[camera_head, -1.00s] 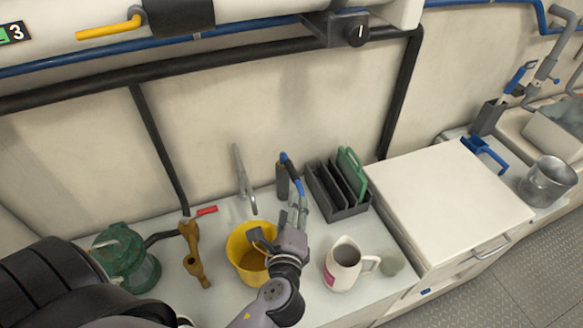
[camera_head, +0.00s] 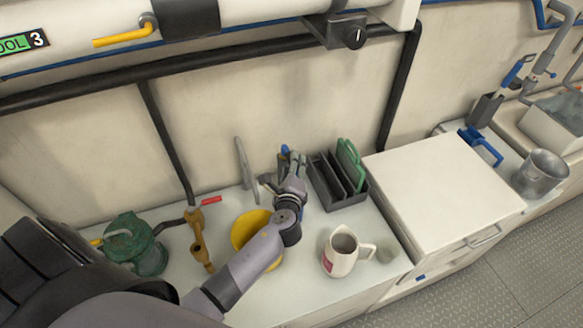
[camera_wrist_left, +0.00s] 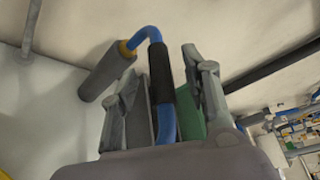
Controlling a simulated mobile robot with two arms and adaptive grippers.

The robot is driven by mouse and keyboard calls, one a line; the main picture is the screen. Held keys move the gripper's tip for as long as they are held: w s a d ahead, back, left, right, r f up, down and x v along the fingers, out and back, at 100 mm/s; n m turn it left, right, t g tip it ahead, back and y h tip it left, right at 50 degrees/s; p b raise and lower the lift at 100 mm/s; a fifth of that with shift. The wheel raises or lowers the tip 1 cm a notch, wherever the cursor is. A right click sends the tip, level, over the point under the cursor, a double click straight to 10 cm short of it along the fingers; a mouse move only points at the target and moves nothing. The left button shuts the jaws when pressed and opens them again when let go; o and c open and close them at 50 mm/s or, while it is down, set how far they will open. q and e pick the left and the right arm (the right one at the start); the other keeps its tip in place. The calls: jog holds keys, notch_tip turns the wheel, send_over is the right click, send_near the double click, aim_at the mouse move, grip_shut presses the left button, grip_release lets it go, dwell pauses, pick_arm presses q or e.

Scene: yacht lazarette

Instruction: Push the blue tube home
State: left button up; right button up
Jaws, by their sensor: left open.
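The blue tube (camera_head: 284,150) stands at the back of the counter, near the wall. In the left wrist view the blue tube (camera_wrist_left: 147,34) bends over in a hook with a black sleeve on one leg. Its other end meets a yellow collar on a dark grey cylinder (camera_wrist_left: 107,72); how deep it sits there I cannot tell. My left gripper (camera_head: 291,163) is open, its fingers (camera_wrist_left: 163,88) on either side of the sleeved leg in the wrist view. Contact is not clear. My arm hides the lower part in the head view. My right gripper is not in view.
A black rack (camera_head: 333,192) with a green panel stands close right of the gripper. A grey tap (camera_head: 243,165) is to the left. A yellow bucket (camera_head: 242,231) is under my arm. A white jug (camera_head: 340,254), a brown fitting (camera_head: 200,243) and a green pump (camera_head: 143,248) stand on the counter.

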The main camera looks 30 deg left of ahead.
pick_arm(q)
jog(key=shift+x, duration=1.05)
grip_shut()
